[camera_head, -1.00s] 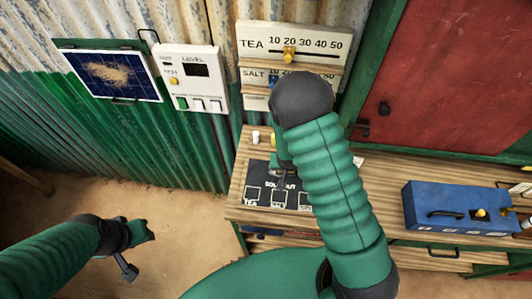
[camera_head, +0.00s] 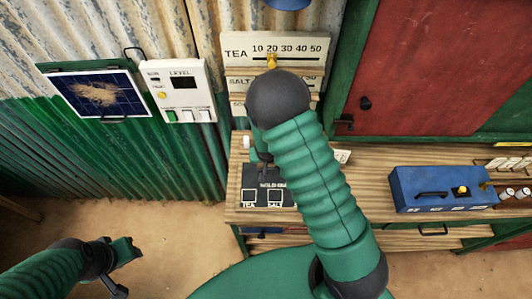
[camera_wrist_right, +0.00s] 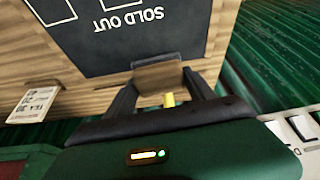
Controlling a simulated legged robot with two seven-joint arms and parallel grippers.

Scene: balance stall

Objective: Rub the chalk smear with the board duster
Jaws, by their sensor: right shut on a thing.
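The black chalkboard (camera_head: 262,199) lies on the wooden counter, with SOLD OUT and boxes marked on it; it also shows in the right wrist view (camera_wrist_right: 120,50). My right gripper (camera_wrist_right: 158,82) is shut on a small grey and tan block (camera_wrist_right: 158,64), seemingly the board duster, at the board's edge. I cannot tell whether the block touches the board. In the head view my right arm hides most of this gripper and part of the board. I cannot make out the chalk smear. My left gripper (camera_head: 122,254) hangs low at the left, away from the counter; its jaws are unclear.
A dusty dark blue panel (camera_head: 125,106) and a white LEVEL box (camera_head: 188,104) hang on the corrugated wall. A slider board (camera_head: 240,52) stands behind the counter. A blue box (camera_head: 437,193) sits on the counter at the right. A small card (camera_wrist_right: 35,104) lies near the board.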

